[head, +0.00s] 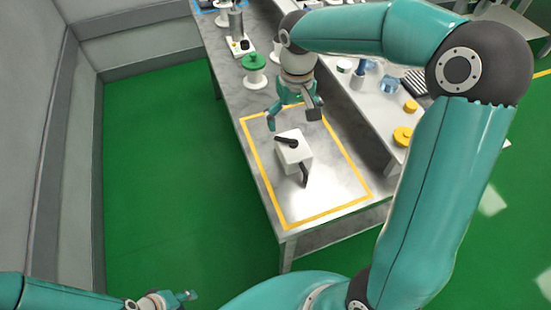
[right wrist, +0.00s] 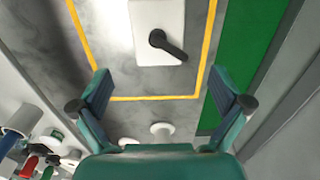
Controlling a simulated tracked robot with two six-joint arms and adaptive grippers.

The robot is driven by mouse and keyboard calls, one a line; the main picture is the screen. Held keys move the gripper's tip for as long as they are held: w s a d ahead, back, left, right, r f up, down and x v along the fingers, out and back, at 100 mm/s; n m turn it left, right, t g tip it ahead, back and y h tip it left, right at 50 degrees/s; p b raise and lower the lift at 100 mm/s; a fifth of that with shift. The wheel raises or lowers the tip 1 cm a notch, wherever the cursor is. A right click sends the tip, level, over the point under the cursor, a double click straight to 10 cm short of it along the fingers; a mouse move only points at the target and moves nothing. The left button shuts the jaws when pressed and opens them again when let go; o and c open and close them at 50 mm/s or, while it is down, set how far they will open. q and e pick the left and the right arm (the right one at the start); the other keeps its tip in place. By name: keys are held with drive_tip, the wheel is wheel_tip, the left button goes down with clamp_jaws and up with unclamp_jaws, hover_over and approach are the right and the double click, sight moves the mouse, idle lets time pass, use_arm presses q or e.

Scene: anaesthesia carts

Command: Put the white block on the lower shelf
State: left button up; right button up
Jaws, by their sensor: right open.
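The white block (head: 292,158) stands on the grey table inside a yellow outline. It has a black handle (head: 287,142) on top and another dark handle-like part on its front side. In the right wrist view the white block (right wrist: 145,22) is at the top, ahead of the fingers. My right gripper (head: 292,114) is open and empty, just behind the block and apart from it; its spread fingers show in the right wrist view (right wrist: 162,105). My left gripper (head: 178,297) is low at the bottom left, away from the table; its jaws are unclear. I cannot tell which surface is the lower shelf.
A green-topped spool (head: 254,62) and a dark-and-white instrument (head: 238,40) stand farther back on the table. A white surface on the right holds yellow discs (head: 403,135), jars and a dark rack (head: 415,82). Green floor is clear left of the table, beside a grey wall.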

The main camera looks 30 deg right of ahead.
sight(293, 140)
wheel_tip(293, 140, down, 4)
drive_tip(key=shift+f, duration=0.2)
drive_tip(key=shift+s+f+p, duration=0.2)
drive_tip(key=shift+f+p, duration=0.5)
drive_tip(key=shift+f, duration=1.95)
drive_tip(key=shift+c, duration=0.3)
drive_tip(key=c, duration=1.3)
drive_tip(key=shift+d+r, duration=0.1)
drive_tip(key=shift+c, duration=0.2)
